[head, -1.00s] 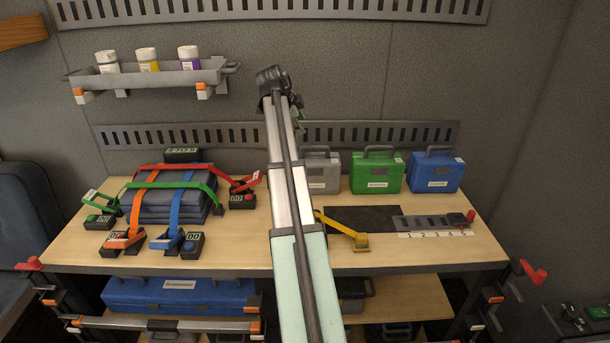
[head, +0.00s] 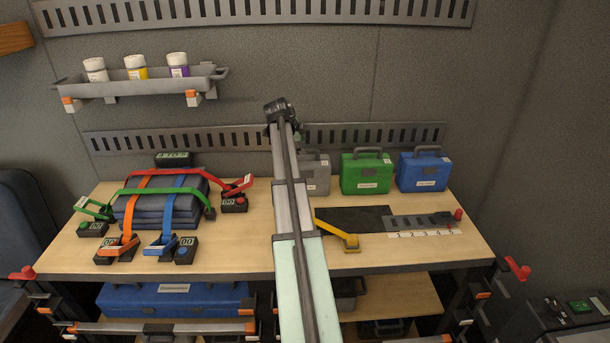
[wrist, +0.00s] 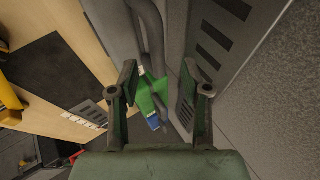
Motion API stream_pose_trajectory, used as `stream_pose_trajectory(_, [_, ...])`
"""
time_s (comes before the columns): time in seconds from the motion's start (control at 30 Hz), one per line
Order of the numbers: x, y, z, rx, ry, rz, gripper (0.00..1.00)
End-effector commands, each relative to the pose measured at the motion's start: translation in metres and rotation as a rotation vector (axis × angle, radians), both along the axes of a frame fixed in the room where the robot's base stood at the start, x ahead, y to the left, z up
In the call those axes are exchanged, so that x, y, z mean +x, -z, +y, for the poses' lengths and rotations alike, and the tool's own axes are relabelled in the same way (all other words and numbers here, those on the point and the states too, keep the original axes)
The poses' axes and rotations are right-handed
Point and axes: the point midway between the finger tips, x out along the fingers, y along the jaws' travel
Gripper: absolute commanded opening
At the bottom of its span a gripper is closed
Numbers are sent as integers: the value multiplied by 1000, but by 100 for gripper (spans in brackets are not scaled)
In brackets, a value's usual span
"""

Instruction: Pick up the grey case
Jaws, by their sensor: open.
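The grey case (head: 317,176) stands upright at the back of the bench, left of the green case (head: 365,174). My arm covers its left part in the head view. In the wrist view its grey body (wrist: 114,30) and curved handle (wrist: 152,32) are close, at the top of the picture. My gripper (wrist: 159,78) is open. Its two fingers are spread apart with the handle showing between and beyond them. I cannot tell whether either finger touches it. In the head view the fingers are mostly hidden by my arm.
A blue case (head: 423,171) stands right of the green one. The slotted wall rail (head: 375,135) is close behind the cases. Strapped blue pads (head: 160,200) lie on the left of the bench. A dark mat (head: 352,220) and yellow lever (head: 338,233) are in front.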

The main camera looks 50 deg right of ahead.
Motion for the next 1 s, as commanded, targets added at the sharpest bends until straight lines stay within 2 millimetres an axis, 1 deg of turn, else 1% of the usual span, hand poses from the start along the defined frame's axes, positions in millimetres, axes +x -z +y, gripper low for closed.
stream_pose_trajectory(0.17, [0, 6, -4, 1, 1, 2, 48])
stream_pose_trajectory(0.5, [2, 40, -26, 2, 1, 2, 48])
stream_pose_trajectory(0.6, [3, 44, -28, 0, 0, 0, 48])
stream_pose_trajectory(0.77, [3, 45, -28, 0, 0, 0, 48])
stream_pose_trajectory(0.87, [2, 45, -28, 0, 0, 0, 16])
stream_pose_trajectory(0.9, [2, 45, -28, 0, 0, 0, 2])
stream_pose_trajectory(0.93, [2, 45, -28, 0, 0, 0, 0])
stream_pose_trajectory(1.0, [2, 45, -28, 1, 0, 0, 0])
